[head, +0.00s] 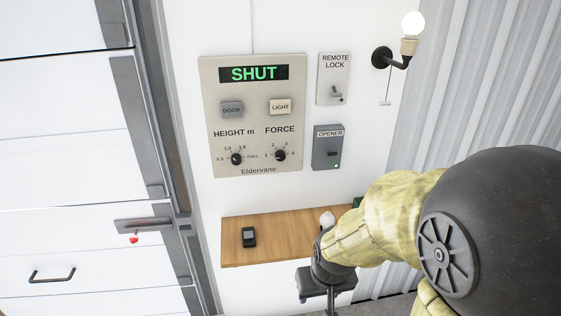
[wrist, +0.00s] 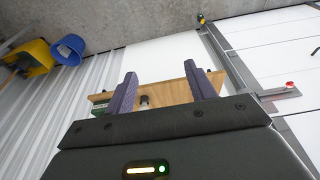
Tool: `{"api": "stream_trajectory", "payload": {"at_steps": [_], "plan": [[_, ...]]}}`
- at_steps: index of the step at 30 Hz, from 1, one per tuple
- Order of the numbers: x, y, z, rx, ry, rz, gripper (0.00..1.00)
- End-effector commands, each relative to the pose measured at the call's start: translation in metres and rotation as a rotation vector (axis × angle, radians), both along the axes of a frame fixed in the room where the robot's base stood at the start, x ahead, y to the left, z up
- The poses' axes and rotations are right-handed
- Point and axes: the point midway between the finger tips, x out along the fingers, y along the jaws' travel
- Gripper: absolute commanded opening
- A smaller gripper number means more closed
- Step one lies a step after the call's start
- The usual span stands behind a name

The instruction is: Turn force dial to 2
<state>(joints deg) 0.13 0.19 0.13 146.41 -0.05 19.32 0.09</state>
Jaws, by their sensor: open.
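The force dial (head: 280,155) is a small black knob at the lower right of the beige Eldervane control panel (head: 214,90). Its scale has numbers around it; I cannot tell where its pointer sits. The height dial (head: 236,158) is a similar knob to its left. The panel's display (head: 254,73) reads SHUT in green. In the head view my arm reaches in from the right, and its end is low, below and to the right of the panel. My gripper (wrist: 161,82) shows in the wrist view, with its two purple fingers spread apart and nothing between them.
A wooden shelf (head: 285,243) below the panel holds a small black device (head: 249,237). A grey opener box (head: 327,147) and a remote lock switch plate (head: 334,80) are right of the panel. A lit bulb (head: 413,24) is at upper right. The white door (head: 65,170) is left.

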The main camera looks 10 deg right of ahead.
Motion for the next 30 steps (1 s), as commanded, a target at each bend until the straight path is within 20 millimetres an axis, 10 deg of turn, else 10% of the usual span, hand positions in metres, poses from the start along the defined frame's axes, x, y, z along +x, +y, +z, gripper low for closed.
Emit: {"api": "stream_trajectory", "payload": {"at_steps": [5,18,24,30], "plan": [[0.049,-0.001,-0.016,0.002,-0.141,-0.011,0.54],[0.273,0.001,-0.011,0.114,-0.949,-0.047,0.54],[0.322,-0.007,0.013,0.186,-1.243,-0.075,0.54],[0.33,-0.011,0.026,0.205,-1.32,-0.084,0.54]]}}
